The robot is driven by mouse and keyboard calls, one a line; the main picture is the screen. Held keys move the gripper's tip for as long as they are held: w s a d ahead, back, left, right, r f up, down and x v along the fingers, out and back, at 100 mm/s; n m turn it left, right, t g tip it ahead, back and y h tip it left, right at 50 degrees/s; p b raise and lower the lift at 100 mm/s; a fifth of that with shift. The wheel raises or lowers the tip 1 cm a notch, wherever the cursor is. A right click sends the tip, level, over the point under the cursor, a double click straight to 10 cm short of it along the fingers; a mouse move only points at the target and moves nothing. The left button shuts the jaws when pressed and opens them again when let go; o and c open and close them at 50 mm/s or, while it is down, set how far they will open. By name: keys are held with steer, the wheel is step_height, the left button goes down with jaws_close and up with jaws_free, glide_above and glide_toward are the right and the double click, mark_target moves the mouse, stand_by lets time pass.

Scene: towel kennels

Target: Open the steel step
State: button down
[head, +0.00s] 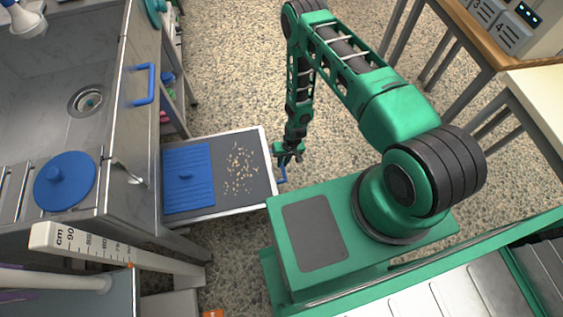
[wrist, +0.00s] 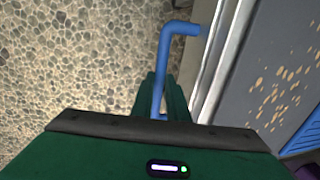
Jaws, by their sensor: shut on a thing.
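The steel step (head: 222,150) extends out from under the sink unit, low over the floor, with a dark top and pale metal rim. It also shows at the right of the wrist view (wrist: 262,50). Its blue handle (head: 282,177) is on the front edge facing my arm. In the wrist view the bent blue handle (wrist: 162,62) runs down between my fingers. My gripper (head: 287,160) is shut on this handle. The fingertips (wrist: 161,97) partly hide the lower end of the handle.
A ribbed blue mat (head: 188,178) and scattered tan crumbs (head: 240,168) lie on the step. The sink unit (head: 112,120) with a blue cupboard handle (head: 146,85) stands at left. A white measuring rail (head: 110,250) juts out below. Speckled floor (head: 225,70) is clear behind the step.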

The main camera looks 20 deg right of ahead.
steer(key=shift+w, duration=0.1)
steer(key=c, duration=1.7)
jaws_free()
steer(key=shift+r, duration=0.1)
steer(key=r, duration=0.3)
steer(key=d+r, duration=0.1)
steer(key=r, duration=0.3)
steer(key=d+r, duration=0.1)
steer(key=r, duration=0.2)
steer(key=shift+r, duration=0.2)
